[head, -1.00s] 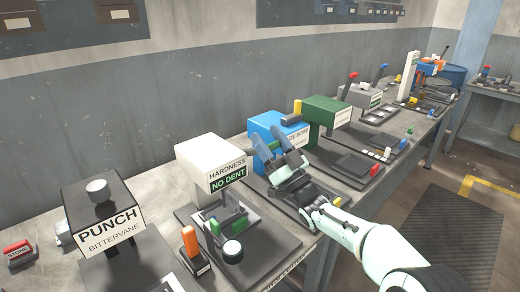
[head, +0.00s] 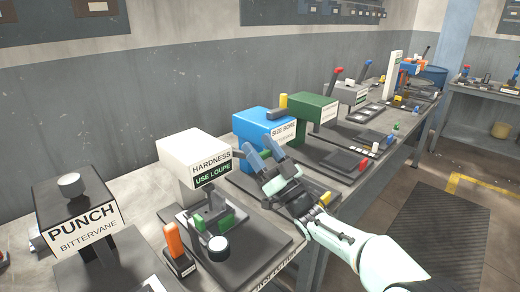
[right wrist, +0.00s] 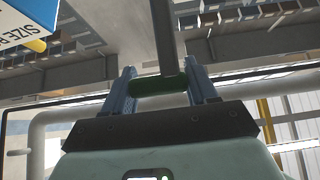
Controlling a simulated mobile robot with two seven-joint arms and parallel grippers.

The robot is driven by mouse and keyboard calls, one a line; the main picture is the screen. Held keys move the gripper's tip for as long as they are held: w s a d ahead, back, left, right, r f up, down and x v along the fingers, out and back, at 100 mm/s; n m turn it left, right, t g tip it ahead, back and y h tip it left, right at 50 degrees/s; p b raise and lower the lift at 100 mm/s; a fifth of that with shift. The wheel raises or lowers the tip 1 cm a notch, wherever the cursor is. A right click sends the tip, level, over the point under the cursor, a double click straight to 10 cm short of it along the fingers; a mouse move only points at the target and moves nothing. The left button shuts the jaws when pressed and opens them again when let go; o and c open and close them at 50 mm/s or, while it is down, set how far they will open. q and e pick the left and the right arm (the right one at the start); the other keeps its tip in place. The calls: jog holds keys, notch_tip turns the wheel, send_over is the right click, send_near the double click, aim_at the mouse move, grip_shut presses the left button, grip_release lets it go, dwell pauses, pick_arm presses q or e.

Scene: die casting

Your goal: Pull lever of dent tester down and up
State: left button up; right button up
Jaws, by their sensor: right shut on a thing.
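The dent tester (head: 193,151) is the white-headed "HARDNESS" machine, left of centre in the head view. Its sign (head: 213,173) reads "USE LOUPE". My right gripper (head: 262,152) is at the right side of its head, with the fingers pointing up. In the right wrist view its two fingers are shut on a dark green grip (right wrist: 158,85) lying across between them. A dark bar (right wrist: 166,45), the lever's arm, runs up from this grip. In the head view the fingers mostly hide the grip. My left gripper is not in view.
The black "PUNCH" machine (head: 72,208) stands to the left. An orange-handled piece (head: 173,239) and a round white-topped knob (head: 218,244) are in front of the tester. A blue machine (head: 262,126) and a green one (head: 312,108) stand behind my gripper.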

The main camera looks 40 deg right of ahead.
jog(key=o, duration=1.4)
jog(key=shift+s, duration=0.3)
jog(key=v, duration=1.3)
jog(key=shift+s+d, duration=0.1)
jog(key=shift+s, duration=0.05)
